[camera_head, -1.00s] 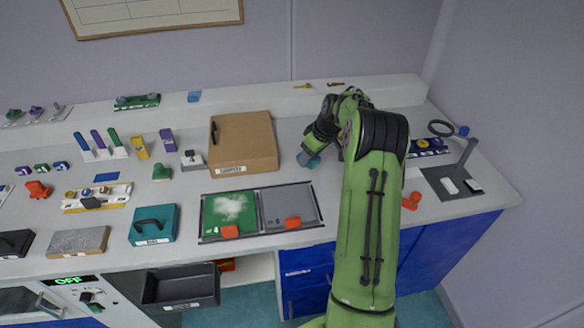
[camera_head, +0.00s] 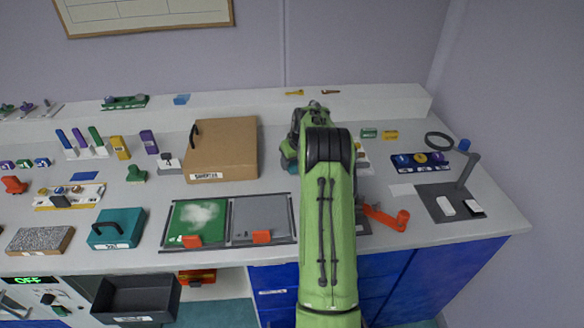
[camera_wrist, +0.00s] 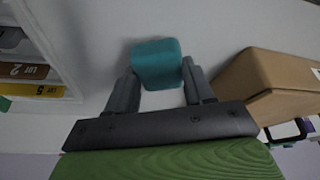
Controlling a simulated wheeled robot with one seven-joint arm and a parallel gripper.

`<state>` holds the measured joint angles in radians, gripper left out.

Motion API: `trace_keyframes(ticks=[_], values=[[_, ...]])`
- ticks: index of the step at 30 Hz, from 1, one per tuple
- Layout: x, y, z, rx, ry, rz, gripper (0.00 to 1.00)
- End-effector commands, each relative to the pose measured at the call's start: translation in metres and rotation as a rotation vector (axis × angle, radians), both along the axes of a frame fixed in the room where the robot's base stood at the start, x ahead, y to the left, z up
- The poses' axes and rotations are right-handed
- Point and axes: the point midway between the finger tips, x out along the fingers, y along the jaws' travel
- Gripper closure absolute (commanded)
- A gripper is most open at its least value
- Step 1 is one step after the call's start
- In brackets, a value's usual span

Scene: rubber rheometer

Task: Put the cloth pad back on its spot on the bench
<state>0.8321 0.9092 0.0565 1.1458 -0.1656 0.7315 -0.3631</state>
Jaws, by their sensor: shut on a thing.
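The teal cloth pad (camera_wrist: 157,62) is held between the two grey fingers of my gripper (camera_wrist: 160,82) in the wrist view. White bench surface shows around it, and I cannot tell whether the pad touches the bench. In the head view my arm hides most of the gripper, which is over the bench (camera_head: 500,215) just right of the tan box (camera_head: 225,140). I cannot make out the pad's marked spot for certain.
The tan box is close on the right in the wrist view (camera_wrist: 275,80). A rack with lot labels (camera_wrist: 35,75) is on the left there. In the head view, a green-and-grey two-part tray (camera_head: 262,218) lies in front, and an orange tool (camera_head: 385,217) is right of my arm.

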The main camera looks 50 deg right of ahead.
Motion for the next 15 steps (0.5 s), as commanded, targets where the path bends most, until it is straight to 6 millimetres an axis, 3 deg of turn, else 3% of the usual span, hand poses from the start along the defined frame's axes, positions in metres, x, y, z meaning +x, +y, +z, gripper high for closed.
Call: trace_keyframes(ticks=[3,13,14,15], values=[[0.0002,0.0003,-0.0146,0.0,0.0,0.001,0.76],[0.0004,0.0003,-0.0177,-0.001,-0.001,0.002,0.76],[0.0004,0.0003,-0.0179,-0.001,-0.001,0.002,0.46],[0.0003,0.0003,-0.0173,-0.001,-0.001,0.002,0.4]])
